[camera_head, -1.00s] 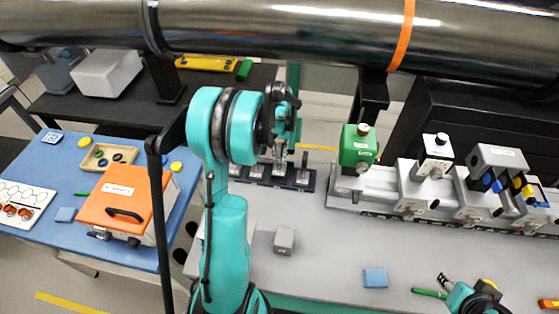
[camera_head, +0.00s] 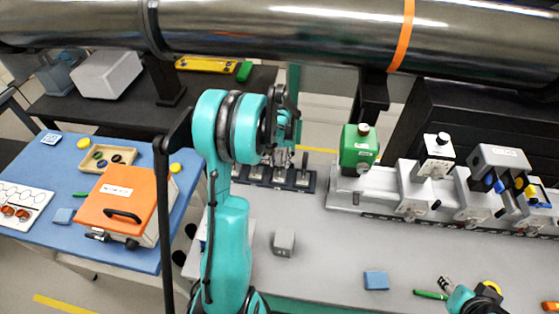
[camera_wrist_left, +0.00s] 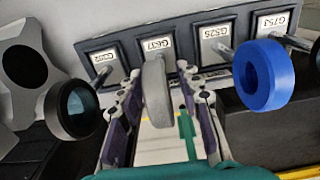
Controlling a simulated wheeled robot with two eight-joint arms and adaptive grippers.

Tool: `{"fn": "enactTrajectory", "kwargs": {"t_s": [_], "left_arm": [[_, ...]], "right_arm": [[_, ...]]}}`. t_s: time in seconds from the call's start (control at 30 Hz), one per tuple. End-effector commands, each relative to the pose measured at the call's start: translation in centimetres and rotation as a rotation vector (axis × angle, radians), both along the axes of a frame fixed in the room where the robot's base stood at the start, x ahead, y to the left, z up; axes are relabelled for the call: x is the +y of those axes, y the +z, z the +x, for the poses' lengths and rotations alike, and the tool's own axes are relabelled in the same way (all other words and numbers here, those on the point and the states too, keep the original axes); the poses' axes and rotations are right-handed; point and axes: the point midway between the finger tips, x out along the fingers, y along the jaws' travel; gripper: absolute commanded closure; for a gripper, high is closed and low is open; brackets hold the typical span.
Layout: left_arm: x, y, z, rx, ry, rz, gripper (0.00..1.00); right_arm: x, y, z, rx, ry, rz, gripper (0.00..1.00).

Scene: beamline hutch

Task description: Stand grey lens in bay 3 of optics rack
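The optics rack (camera_wrist_left: 120,60) is a dark strip of labelled bays. It also shows on the grey bench in the head view (camera_head: 254,178). The grey lens (camera_wrist_left: 157,92) is a thick disc seen nearly edge-on, upright in front of the label that seems to read G637. My left gripper (camera_wrist_left: 160,88) has one finger on each side of it, with narrow gaps showing; it looks open around the lens. In the head view the left gripper (camera_head: 282,155) is over the rack. My right gripper (camera_head: 446,284) is at the lower right; its fingers are too small to judge.
A black lens (camera_wrist_left: 72,108) and a blue ring lens (camera_wrist_left: 263,75) stand close on either side of the fingers. A green-topped unit (camera_head: 358,148) and grey rail mounts (camera_head: 415,185) are right of the rack. A grey block (camera_head: 284,242) and blue block (camera_head: 376,280) lie in front.

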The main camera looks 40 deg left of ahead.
Motion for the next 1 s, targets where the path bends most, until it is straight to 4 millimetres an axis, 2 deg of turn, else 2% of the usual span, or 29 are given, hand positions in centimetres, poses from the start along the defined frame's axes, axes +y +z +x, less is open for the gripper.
{"fn": "enactTrajectory", "kwargs": {"t_s": [0.17,0.5,0.77,0.87,0.97,1.0], "left_arm": [[0.0,2.0,0.0,0.000,0.000,0.000,0.65],[0.0,9.5,0.0,0.000,0.000,0.000,0.65],[-0.2,12.4,-0.1,-0.004,-0.004,0.002,0.65],[-1.6,13.5,-0.3,-0.025,-0.027,0.013,0.65],[-4.6,15.5,-1.2,-0.077,-0.075,0.037,0.65],[-6.1,16.4,-1.7,-0.106,-0.101,0.049,0.65]], "right_arm": [[0.0,0.8,0.0,0.000,0.000,0.000,0.60],[0.0,2.6,0.0,0.000,0.000,0.000,0.60],[0.0,3.1,0.0,0.000,0.000,0.000,0.60],[0.0,3.1,0.0,0.000,0.000,0.000,0.60],[0.0,3.1,0.0,0.000,0.000,0.000,0.60],[0.0,3.1,0.0,0.000,0.000,0.000,0.60]]}}
